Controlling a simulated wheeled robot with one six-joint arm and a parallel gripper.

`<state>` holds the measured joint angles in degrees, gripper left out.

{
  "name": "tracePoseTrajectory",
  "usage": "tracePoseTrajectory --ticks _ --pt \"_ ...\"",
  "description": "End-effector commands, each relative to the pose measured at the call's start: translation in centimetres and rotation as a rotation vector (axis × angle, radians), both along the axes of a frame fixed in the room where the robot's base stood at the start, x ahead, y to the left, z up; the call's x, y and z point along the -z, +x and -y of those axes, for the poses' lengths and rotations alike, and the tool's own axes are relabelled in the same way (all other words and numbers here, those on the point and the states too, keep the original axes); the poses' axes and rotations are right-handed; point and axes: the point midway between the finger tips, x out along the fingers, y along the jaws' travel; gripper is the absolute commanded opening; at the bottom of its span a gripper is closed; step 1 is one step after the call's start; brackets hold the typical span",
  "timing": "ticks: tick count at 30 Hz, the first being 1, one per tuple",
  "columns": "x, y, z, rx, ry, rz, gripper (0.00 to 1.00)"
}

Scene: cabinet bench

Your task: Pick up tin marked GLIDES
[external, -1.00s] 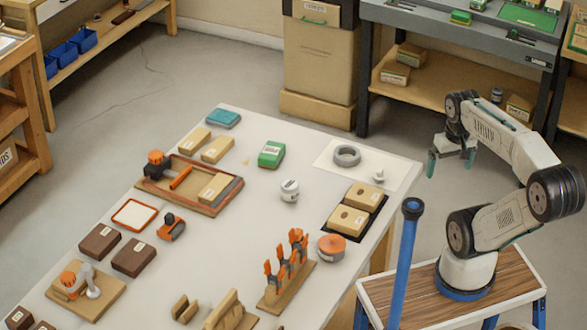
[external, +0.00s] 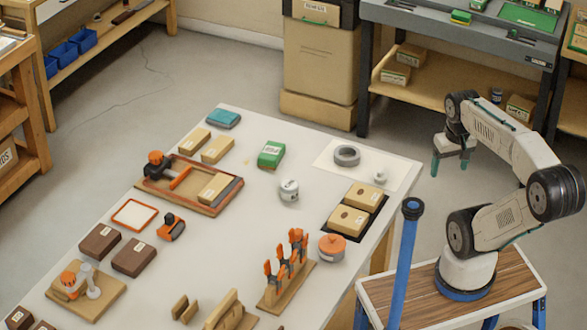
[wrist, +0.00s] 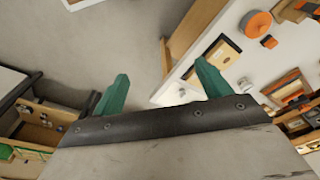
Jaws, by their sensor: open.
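Two round tins stand on the white bench, and I cannot read either label, so I cannot tell which is marked GLIDES. One is a small white-grey tin (external: 289,190) near the middle. The other is an orange-topped tin (external: 331,247) by the right edge; an orange round top also shows in the wrist view (wrist: 257,25). My gripper (external: 449,165) is open and empty, with green fingers pointing down, in the air to the right of the bench and apart from both tins. In the wrist view the fingers (wrist: 161,75) are spread with nothing between them.
Tan boxes (external: 348,219) sit on a dark mat beside the orange-topped tin. A grey ring (external: 347,155) lies on a white sheet at the far right corner. A green box (external: 271,154) and an orange clamp rack (external: 287,273) stand near the tins. A blue post (external: 404,260) rises by the bench.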

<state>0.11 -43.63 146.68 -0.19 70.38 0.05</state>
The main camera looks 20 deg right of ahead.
Motion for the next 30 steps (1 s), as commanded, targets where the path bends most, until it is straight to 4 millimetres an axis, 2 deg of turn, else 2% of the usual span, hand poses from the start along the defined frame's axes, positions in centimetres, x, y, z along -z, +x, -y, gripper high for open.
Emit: tracePoseTrajectory --ticks 7,10,14,23,30 --pt "0.1 0.0 -0.2 -0.012 0.001 -0.003 0.77" --pt "1.0 0.4 -0.9 -0.046 -0.001 -0.054 0.77" --pt "2.0 2.3 -2.3 -0.113 -0.009 -0.146 0.77" --pt "4.6 11.1 -8.4 -0.249 -0.048 -0.258 0.77" --pt "9.4 18.7 -15.6 -0.31 -0.082 -0.271 0.77"
